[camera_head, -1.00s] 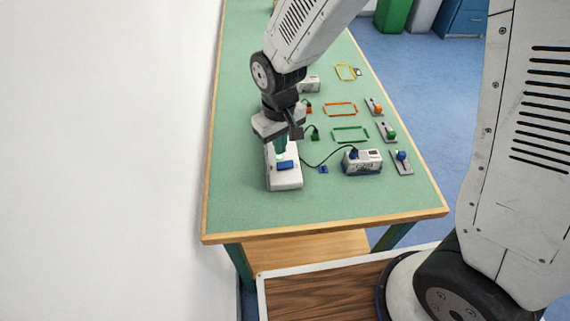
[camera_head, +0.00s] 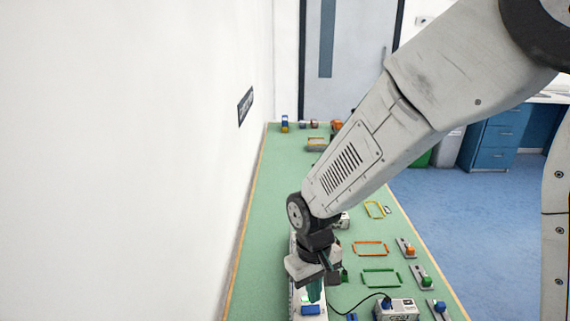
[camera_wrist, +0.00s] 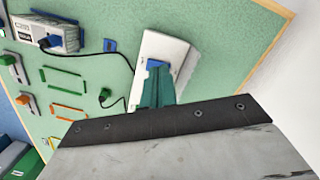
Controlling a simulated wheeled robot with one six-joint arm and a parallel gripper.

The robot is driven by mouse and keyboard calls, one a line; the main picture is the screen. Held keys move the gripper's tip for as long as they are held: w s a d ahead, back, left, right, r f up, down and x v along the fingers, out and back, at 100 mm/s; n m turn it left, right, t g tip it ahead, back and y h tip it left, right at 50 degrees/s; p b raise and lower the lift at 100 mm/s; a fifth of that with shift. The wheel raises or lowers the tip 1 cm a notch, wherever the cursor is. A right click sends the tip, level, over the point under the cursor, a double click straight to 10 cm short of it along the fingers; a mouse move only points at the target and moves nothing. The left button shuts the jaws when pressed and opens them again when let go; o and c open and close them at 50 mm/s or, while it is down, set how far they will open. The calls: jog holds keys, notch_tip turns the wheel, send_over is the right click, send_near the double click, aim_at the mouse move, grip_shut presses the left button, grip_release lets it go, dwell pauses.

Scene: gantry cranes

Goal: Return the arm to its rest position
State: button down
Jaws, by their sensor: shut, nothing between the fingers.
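My gripper (camera_head: 316,292) is shut and empty, pointing down over the white block at the left side of the green table (camera_head: 262,215). In the wrist view my teal fingers (camera_wrist: 156,90) are together, in front of the white block (camera_wrist: 172,48) and its blue part (camera_wrist: 155,64). The gap between fingertips and block is hard to judge. My arm reaches out over the table from the upper right.
To the right are a white box with a blue plug and black cable (camera_head: 397,309), a green frame (camera_head: 381,278), an orange frame (camera_head: 370,248) and small levers (camera_head: 421,276). A white wall borders the table's left. Blue cabinets (camera_head: 497,137) stand beyond.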

jog(key=s+d+r+m+t, duration=0.2)
jog(key=s+d+r+m, duration=0.3)
jog(key=s+d+r, duration=1.2)
notch_tip(320, 180, up, 3)
jog(key=shift+s+d+r+m+y, duration=0.15)
jog(key=shift+d+m+y, duration=0.15)
jog(key=shift+d, duration=0.9)
